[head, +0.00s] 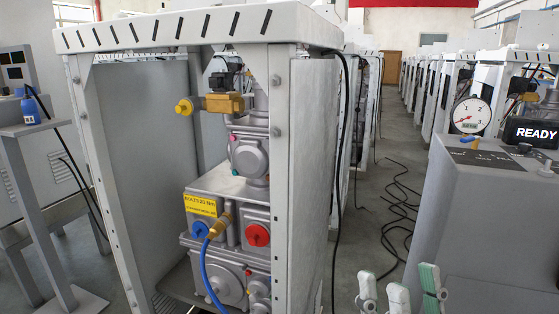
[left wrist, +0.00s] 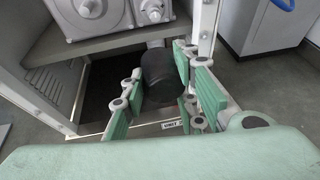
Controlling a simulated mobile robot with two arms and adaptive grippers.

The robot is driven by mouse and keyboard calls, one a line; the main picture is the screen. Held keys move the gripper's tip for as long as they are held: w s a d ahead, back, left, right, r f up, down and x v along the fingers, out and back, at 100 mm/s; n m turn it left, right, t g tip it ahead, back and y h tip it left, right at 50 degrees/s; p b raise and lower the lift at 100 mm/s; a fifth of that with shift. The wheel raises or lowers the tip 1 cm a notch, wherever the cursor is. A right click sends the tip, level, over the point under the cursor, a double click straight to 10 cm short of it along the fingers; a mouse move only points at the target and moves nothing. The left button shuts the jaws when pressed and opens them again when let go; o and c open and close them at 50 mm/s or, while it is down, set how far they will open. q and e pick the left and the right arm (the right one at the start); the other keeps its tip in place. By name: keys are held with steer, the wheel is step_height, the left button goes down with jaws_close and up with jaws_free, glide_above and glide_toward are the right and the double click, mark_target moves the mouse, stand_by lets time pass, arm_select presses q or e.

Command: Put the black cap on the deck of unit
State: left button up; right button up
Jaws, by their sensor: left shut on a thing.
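In the left wrist view, my left gripper (left wrist: 158,92) has its green-padded fingers on both sides of a dark, rounded, cylinder-like thing, the black cap (left wrist: 158,66). The fingers are shut on it. The cap is in front of a dark gap below the grey shelf of the unit (left wrist: 110,45). In the head view, the unit (head: 240,160) is a white open frame with grey machinery inside; the cap and my left gripper do not show there. My right gripper (head: 400,292) shows at the bottom right, its fingers spread and nothing between them.
A grey cabinet (head: 480,210) with a gauge and a READY display stands at right. A side stand (head: 45,130) holds a blue bottle (head: 31,108) at left. A blue hose (head: 208,275) hangs at the unit's front. Black cables (head: 398,205) lie on the aisle floor.

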arm_select(q)
steer(key=d+r+n+y, duration=0.2)
steer(key=d+r+y, duration=0.1)
steer(key=r, duration=0.5)
steer(key=d+r+n+t+y, duration=0.1)
steer(key=d+r+n+y, duration=0.2)
steer(key=d+r, duration=0.3)
step_height(320, 180, up, 4)
steer(key=shift+s+f+n+t+y, duration=0.25)
steer(key=shift+s+n+t+y, duration=0.05)
steer(key=shift+s, duration=0.1)
